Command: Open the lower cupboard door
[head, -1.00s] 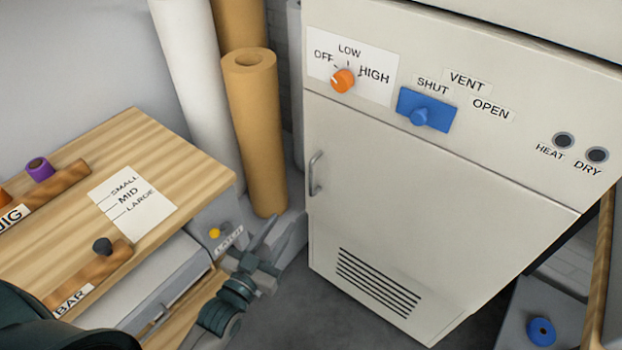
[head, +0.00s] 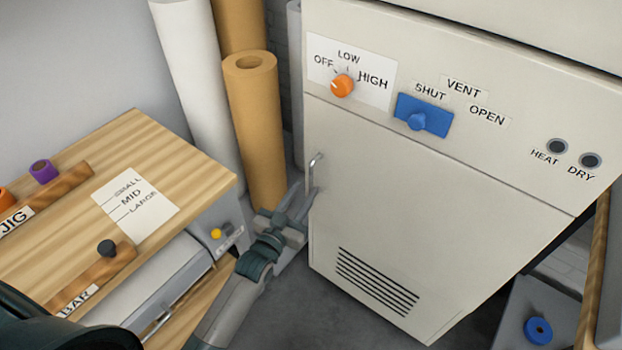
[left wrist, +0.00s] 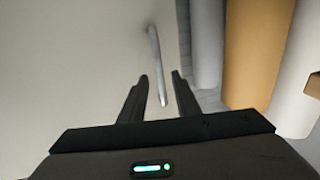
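The lower cupboard door (head: 390,220) is a cream panel with a slotted vent near its bottom, and it is closed. Its metal bar handle (head: 314,172) is upright at the door's left edge. My left gripper (head: 305,200) is at the lower end of the handle, with its fingers pointing up toward it. In the left wrist view the handle (left wrist: 157,65) runs down between the two fingertips of the open gripper (left wrist: 161,82). I cannot tell whether either finger touches it. My right gripper is not in view.
An orange dial (head: 342,85) and a blue vent slider (head: 424,115) sit above the door. Brown paper rolls (head: 257,130) and a white roll (head: 195,80) stand close to the left of the cabinet. A wooden-topped bench (head: 150,160) is at left. Grey floor lies in front.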

